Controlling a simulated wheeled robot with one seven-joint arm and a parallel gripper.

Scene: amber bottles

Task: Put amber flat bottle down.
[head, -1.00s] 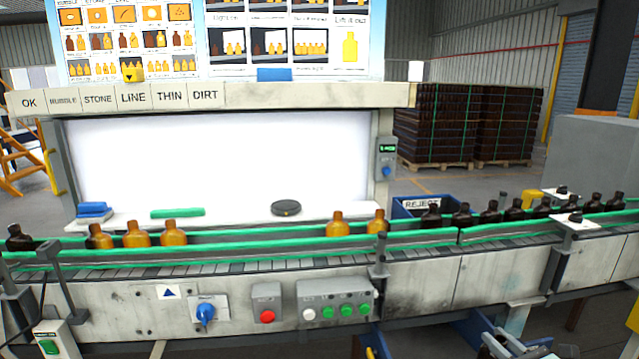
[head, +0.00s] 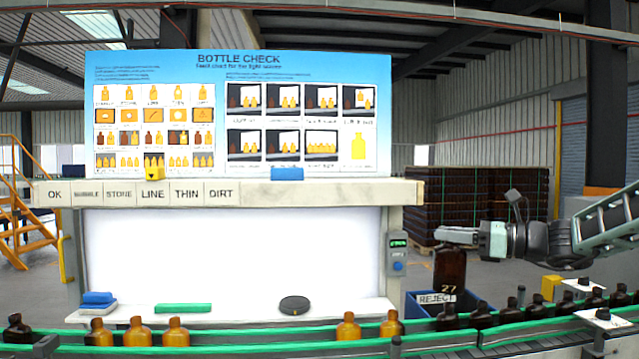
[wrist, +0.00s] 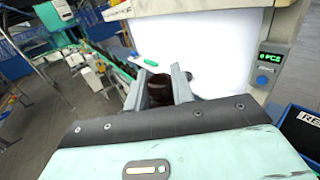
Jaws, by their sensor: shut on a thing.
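My gripper (head: 455,238) is shut on the amber flat bottle (head: 451,272) near its top. The bottle looks dark brown, hangs upright and bears the number 27 low on its face. In the head view it is right of the lit screen and overlaps the blue REJECT bin (head: 472,301) behind it. In the wrist view the bottle (wrist: 160,94) is a dark shape between the two fingers of my gripper (wrist: 160,82). The neck is hidden by the fingers. I cannot tell its exact height above the conveyor.
The conveyor (head: 250,351) with green rails runs across the front. Three amber bottles (head: 137,331) stand left, two more (head: 348,328) near the screen's right side, several dark ones (head: 510,311) at right. A black disc (head: 295,304) and green bar (head: 184,308) lie on the ledge.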

